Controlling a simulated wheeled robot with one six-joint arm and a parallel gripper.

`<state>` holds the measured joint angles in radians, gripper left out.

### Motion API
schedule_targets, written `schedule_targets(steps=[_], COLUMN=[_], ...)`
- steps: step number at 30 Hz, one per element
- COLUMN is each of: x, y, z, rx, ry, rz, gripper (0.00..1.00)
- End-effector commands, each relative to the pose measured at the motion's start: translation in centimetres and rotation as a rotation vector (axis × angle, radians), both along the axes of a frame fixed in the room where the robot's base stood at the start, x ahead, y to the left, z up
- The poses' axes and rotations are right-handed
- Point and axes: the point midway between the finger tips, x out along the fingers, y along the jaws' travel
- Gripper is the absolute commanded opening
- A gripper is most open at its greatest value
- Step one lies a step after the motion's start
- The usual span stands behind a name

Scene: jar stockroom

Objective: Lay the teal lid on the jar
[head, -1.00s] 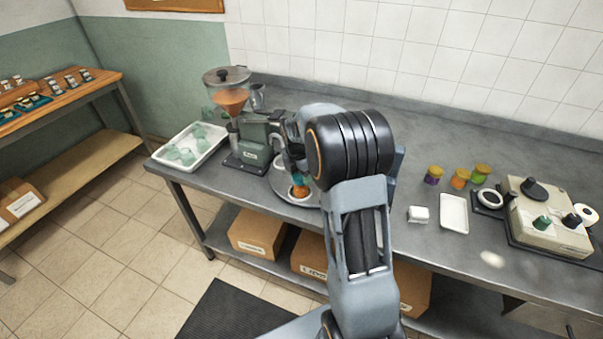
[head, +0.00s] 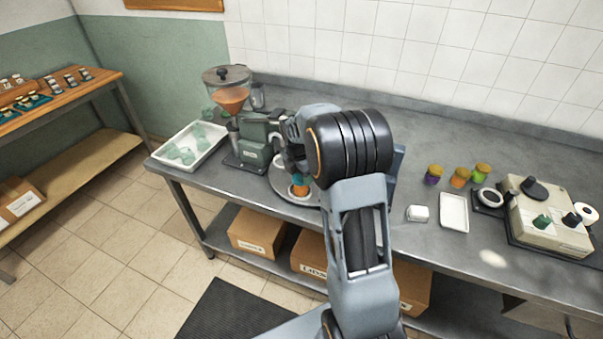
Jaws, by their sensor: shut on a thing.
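An orange-filled jar (head: 300,190) stands on a round grey plate (head: 279,188) near the bench's front edge, left of my arm. The teal lid (head: 291,183) shows as a small patch just at the jar's upper left, under my gripper (head: 292,172). My gripper points down and is shut on the lid. My wrist and arm hide part of the gripper and what lies behind. The lid overlaps the jar's top in this view; I cannot tell whether they touch.
A filling machine with a hopper (head: 231,101) and a white tray of green pieces (head: 207,151) stand to the left. Lidded jars (head: 459,177), a small white block (head: 418,213), a white tray (head: 454,212) and a beige machine (head: 549,222) stand to the right.

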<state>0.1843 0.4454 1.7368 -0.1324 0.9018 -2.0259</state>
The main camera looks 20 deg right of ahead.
Motion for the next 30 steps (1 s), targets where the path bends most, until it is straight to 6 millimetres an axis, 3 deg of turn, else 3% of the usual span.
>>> schedule_targets(steps=[30], x=[-0.01], y=[-0.03], z=[-0.52], rx=[0.0], ry=[0.0], rz=[0.0], gripper=[0.36])
